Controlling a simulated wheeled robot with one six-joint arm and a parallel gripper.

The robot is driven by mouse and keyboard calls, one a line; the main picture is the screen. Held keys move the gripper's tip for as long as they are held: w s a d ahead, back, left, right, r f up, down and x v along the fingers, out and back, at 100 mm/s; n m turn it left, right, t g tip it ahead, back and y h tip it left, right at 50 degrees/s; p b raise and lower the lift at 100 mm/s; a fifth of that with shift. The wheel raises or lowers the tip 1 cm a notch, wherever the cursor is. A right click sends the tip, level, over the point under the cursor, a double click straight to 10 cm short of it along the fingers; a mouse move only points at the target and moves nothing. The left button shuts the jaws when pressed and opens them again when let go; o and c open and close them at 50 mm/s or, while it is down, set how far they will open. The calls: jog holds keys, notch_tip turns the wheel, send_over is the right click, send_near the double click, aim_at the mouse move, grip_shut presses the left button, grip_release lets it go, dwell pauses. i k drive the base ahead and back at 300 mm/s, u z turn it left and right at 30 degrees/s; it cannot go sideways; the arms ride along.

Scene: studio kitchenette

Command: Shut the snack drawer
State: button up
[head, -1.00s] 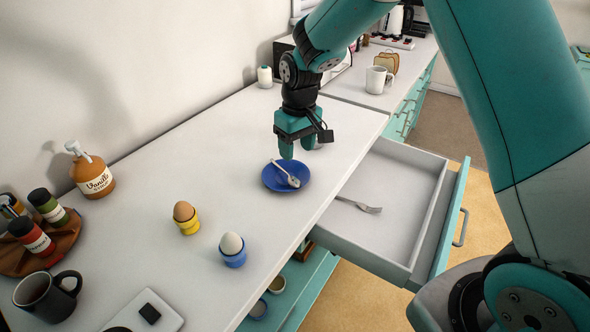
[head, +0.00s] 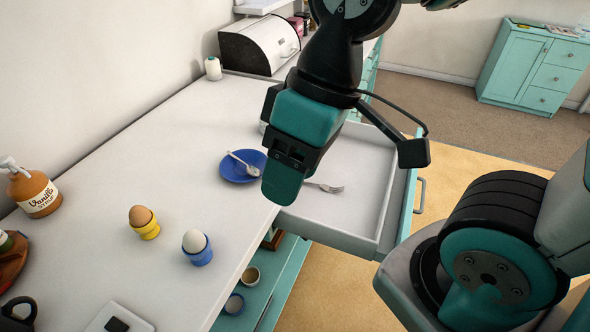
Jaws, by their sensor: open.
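The snack drawer (head: 350,215) stands pulled out from under the counter on its right side. A fork (head: 325,187) lies inside it. Its teal front carries a grey handle (head: 420,195) on the outer face. My gripper (head: 280,180) is open and empty. In the picture it overlaps the counter edge and the near left part of the drawer, closer to the camera. One finger shows clearly; the other is mostly hidden behind the gripper body. I see no contact with the drawer.
A blue plate (head: 233,174) with a spoon (head: 246,166) lies on the counter edge side, left of my gripper. Two eggs in cups, yellow (head: 149,231) and blue (head: 202,256), stand nearer. An open shelf (head: 262,290) with small bowls is below.

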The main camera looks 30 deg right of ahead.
aim_at(372, 215)
jog(key=z, duration=1)
jog(key=k, duration=1.25)
jog(key=z, duration=1)
jog(key=i, duration=1.15)
jog(key=u, duration=0.95)
jog(key=i, duration=0.25)
jog(key=u, duration=0.25)
